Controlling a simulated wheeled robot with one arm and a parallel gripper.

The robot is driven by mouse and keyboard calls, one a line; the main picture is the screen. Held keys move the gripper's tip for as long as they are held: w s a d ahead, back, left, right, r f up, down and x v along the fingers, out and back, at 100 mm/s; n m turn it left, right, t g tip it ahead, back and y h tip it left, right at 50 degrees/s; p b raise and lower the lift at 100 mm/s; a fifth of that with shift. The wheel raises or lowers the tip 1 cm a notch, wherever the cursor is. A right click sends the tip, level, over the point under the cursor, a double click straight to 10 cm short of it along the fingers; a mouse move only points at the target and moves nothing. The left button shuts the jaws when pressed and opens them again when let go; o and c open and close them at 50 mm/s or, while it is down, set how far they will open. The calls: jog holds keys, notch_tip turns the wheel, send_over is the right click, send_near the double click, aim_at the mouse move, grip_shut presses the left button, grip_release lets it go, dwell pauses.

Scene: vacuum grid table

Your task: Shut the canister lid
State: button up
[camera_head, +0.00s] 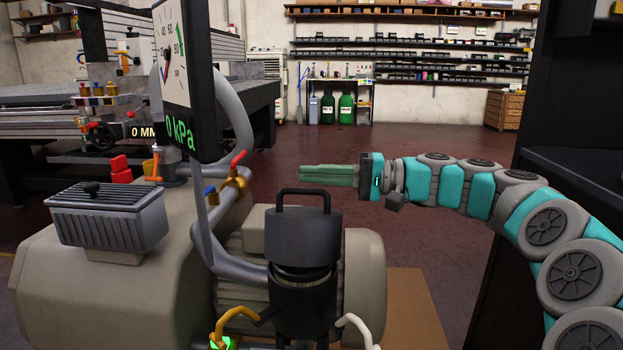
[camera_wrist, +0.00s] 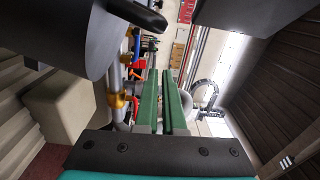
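The black canister (camera_head: 303,305) stands upright in front of the pump motor. Its black lid (camera_head: 303,235), with an arched handle on top, sits above the canister's neck; a narrower dark band shows between lid and body. I cannot tell how the lid is joined. My gripper (camera_head: 302,175) is above and to the right of the lid, apart from it, with green fingers pointing left. In the wrist view the fingers (camera_wrist: 162,75) lie close together with only a thin gap and nothing between them. A large dark rounded form at upper left there appears to be the lid.
A gauge panel (camera_head: 182,80) reading 0 kPa stands left of the fingers. A yellow valve (camera_head: 233,188) with a red handle sits on the pipe behind the canister. The beige motor (camera_head: 365,275) is close behind it. A yellow hook and a pale hook flank the canister's base.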

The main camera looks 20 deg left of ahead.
jog(key=o, duration=0.6)
jog(key=shift+c, duration=0.2)
jog(key=shift+w, duration=0.1)
jog(key=p+v, duration=0.1)
jog(key=v, duration=0.6)
jog(key=shift+d, duration=0.3)
jog(key=shift+f, duration=0.1)
